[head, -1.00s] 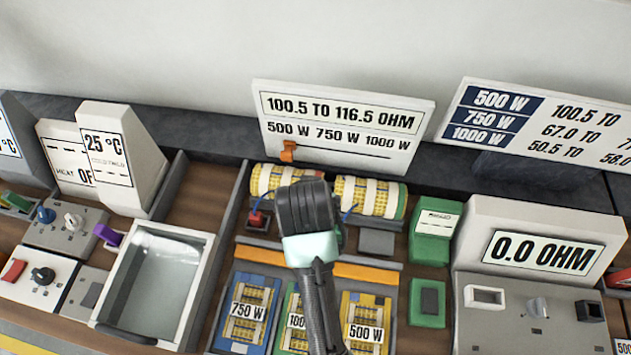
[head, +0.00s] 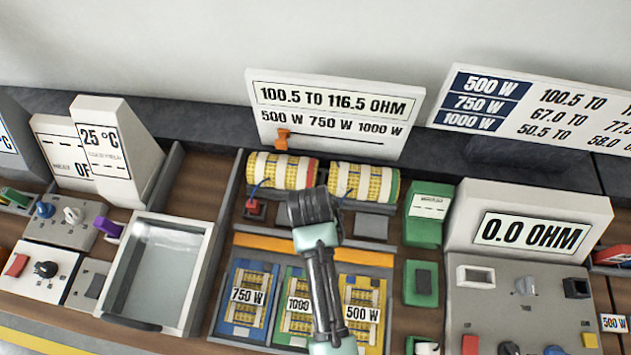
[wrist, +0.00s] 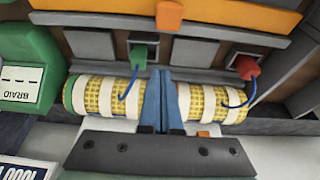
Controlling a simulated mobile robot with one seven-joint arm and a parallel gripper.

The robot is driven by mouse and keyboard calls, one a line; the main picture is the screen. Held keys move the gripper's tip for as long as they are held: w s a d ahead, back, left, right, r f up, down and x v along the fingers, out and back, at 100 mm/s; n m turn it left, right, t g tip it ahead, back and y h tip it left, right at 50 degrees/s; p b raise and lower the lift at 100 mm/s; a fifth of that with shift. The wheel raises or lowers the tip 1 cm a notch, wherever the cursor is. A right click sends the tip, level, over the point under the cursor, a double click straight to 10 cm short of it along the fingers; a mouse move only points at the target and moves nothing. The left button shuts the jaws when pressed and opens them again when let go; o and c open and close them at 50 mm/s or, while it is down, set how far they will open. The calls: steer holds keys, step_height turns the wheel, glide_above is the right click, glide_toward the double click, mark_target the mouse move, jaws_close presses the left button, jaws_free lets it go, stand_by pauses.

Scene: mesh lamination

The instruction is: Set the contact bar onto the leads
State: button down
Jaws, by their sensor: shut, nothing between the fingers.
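My gripper (head: 314,207) is above the middle of the station, in front of the gap between two yellow mesh rolls; its fingertips are hidden in the head view. In the wrist view its blue fingers (wrist: 166,95) are together and empty, overlapping that gap. The rolls (head: 281,171) (head: 363,181) have white bands. Blue leads (wrist: 128,85) (wrist: 238,98) run from them to a terminal with a green part (wrist: 140,54) and a red terminal (wrist: 246,67). An orange bar (head: 272,242) crosses the station, with an orange block (wrist: 169,16) on it; I cannot tell which is the contact bar.
Mesh trays marked 750 W (head: 247,295), 1000 and 500 W lie nearer me. A liquid-filled basin (head: 160,265) stands left. A green box (head: 428,213) and a meter reading 0.0 OHM (head: 530,235) stand right. A sign (head: 335,110) rises behind the rolls.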

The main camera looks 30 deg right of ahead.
steer(key=x, duration=0.4)
steer(key=s+a+p, duration=0.2)
steer(key=shift+s+r, duration=0.15)
steer(key=shift+s, duration=0.25)
steer(key=shift+s+a+p, duration=0.2)
steer(key=shift+s+p, duration=0.05)
steer(key=shift+p, duration=0.1)
